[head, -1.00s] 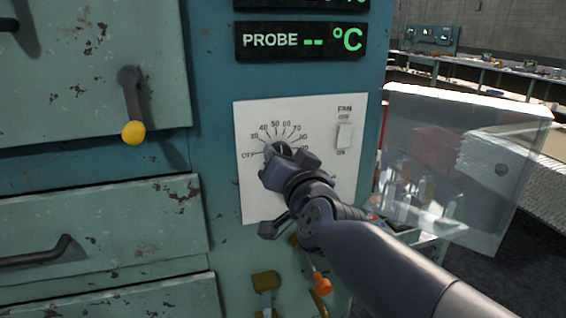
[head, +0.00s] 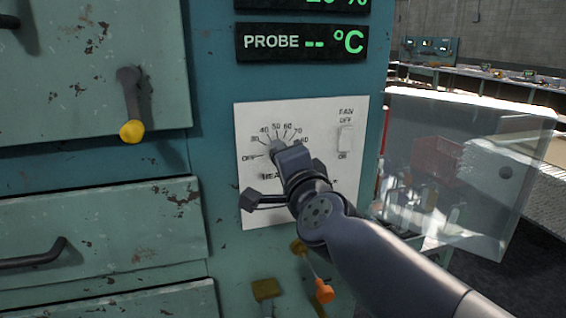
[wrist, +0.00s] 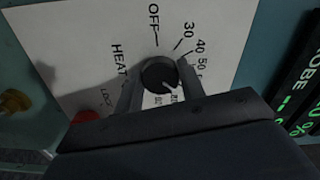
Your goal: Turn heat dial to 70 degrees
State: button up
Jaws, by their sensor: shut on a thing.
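The heat dial (wrist: 158,75) is a round black knob on a white panel (head: 255,215). It sits between the two fingers of my gripper (wrist: 160,88), which is shut on it. A white pointer mark on the knob points to the lower right in the wrist view. OFF, 30, 40 and 50 are readable around it there; the marks near the pointer are partly hidden by my gripper, so I cannot tell the exact setting. In the head view my gripper (head: 278,150) covers most of the dial, with the number scale showing above it.
A fan switch (head: 345,138) is right of the dial on the panel. The PROBE display (head: 302,42) above shows dashes. A yellow-tipped lever (head: 132,130) is at left. An orange-tipped lever (head: 323,291) hangs below, and a clear panel (head: 480,165) stands at right.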

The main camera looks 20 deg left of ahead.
jog(key=shift+m, duration=0.4)
jog(key=o, duration=1)
jog(key=shift+s, duration=0.1)
jog(key=shift+p+v, duration=1.6)
jog(key=shift+v, duration=3.75)
